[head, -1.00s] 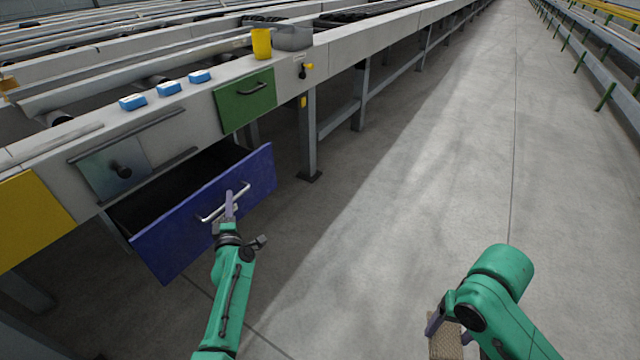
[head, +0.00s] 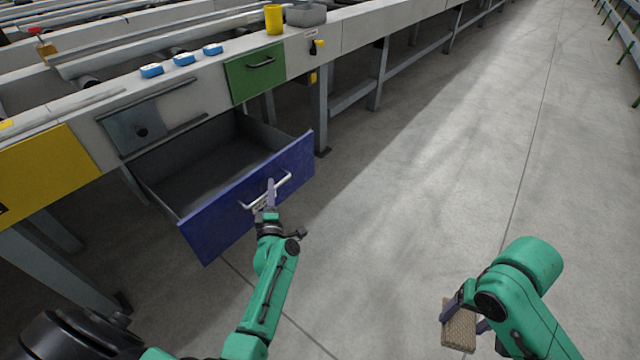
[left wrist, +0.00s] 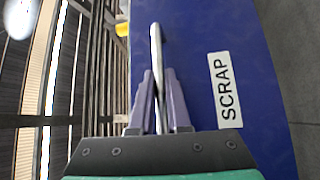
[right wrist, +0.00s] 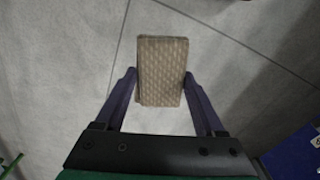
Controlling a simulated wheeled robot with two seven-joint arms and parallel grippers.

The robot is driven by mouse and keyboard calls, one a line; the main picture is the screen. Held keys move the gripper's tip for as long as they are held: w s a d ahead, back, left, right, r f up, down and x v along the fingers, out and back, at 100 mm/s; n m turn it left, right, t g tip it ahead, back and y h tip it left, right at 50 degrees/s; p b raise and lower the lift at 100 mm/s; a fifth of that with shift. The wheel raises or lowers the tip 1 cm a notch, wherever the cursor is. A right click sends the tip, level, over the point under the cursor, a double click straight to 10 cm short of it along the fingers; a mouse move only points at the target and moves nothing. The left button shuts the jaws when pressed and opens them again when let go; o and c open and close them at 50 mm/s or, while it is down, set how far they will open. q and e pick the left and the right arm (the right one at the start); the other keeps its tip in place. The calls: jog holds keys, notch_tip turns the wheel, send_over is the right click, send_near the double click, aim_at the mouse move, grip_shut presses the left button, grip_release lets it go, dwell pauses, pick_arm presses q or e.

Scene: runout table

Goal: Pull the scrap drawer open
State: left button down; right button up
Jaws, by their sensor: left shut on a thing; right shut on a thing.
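The blue scrap drawer (head: 225,215) stands pulled out from under the table, its grey inside (head: 205,165) showing and looking empty. Its front also fills much of the left wrist view (left wrist: 200,90), with a SCRAP label (left wrist: 225,88). My left gripper (head: 271,188) is shut on the drawer's silver bar handle (left wrist: 156,45), its fingers on either side of the bar. My right gripper (right wrist: 158,90) is shut on a tan, patterned block (right wrist: 162,65), held above the floor at the right of the head view, away from the drawer.
A green drawer front (head: 256,75) and a yellow panel (head: 45,172) are on the table's front. A yellow cup (head: 274,20), a grey bin (head: 306,15) and several blue-and-white items (head: 183,59) stand on top. The floor (head: 420,180) to the right is clear.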

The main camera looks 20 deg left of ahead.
pick_arm(q)
jog(key=c, duration=0.9)
grip_release()
pick_arm(e)
jog(key=shift+r+p, duration=0.8)
pick_arm(q)
jog(key=v, duration=1.2)
jog(key=shift+r, duration=0.1)
